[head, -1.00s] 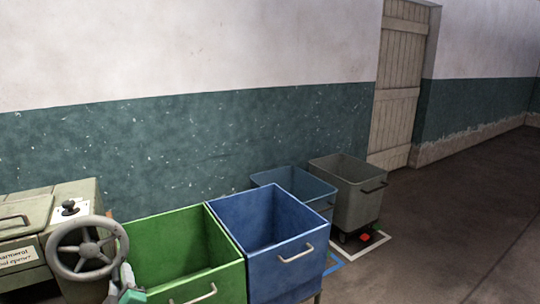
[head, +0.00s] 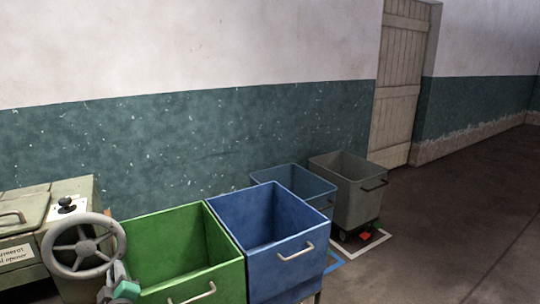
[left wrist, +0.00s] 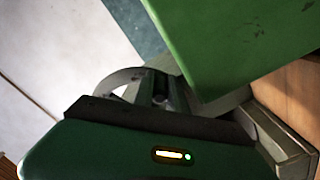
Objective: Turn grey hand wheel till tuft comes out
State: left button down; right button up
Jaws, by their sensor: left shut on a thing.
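The grey hand wheel (head: 56,236) stands on the front of the grey-green machine (head: 74,190) at the lower left of the head view. My left gripper (head: 118,274) is at the wheel's lower right rim and is shut on it. In the left wrist view the gripper's dark green body fills the bottom, and part of the grey wheel (left wrist: 118,84) curves behind it. The jaw tips are mostly hidden there. I see no tuft in either view. My right gripper is not in view.
A green bin (head: 150,226) stands close to the right of the wheel, then a blue bin (head: 228,212). Behind are a smaller blue-grey bin (head: 266,182) and a grey bin (head: 372,207). Floor is clear at the right.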

aim_at(90, 277)
pick_arm(q)
jog(key=a, duration=0.1)
jog(key=s+a+f+b, duration=0.1)
jog(key=shift+s+a+f, duration=0.15)
jog(key=shift+s+a, duration=0.15)
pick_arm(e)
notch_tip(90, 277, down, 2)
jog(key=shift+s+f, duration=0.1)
pick_arm(q)
jog(key=a+b, duration=0.1)
jog(key=s+a+b, duration=0.1)
jog(key=shift+s+a+f, duration=0.2)
jog(key=shift+s+a, duration=0.1)
jog(key=shift+s+a+r, duration=0.1)
jog(key=shift+s+a, duration=0.1)
jog(key=shift+a, duration=0.05)
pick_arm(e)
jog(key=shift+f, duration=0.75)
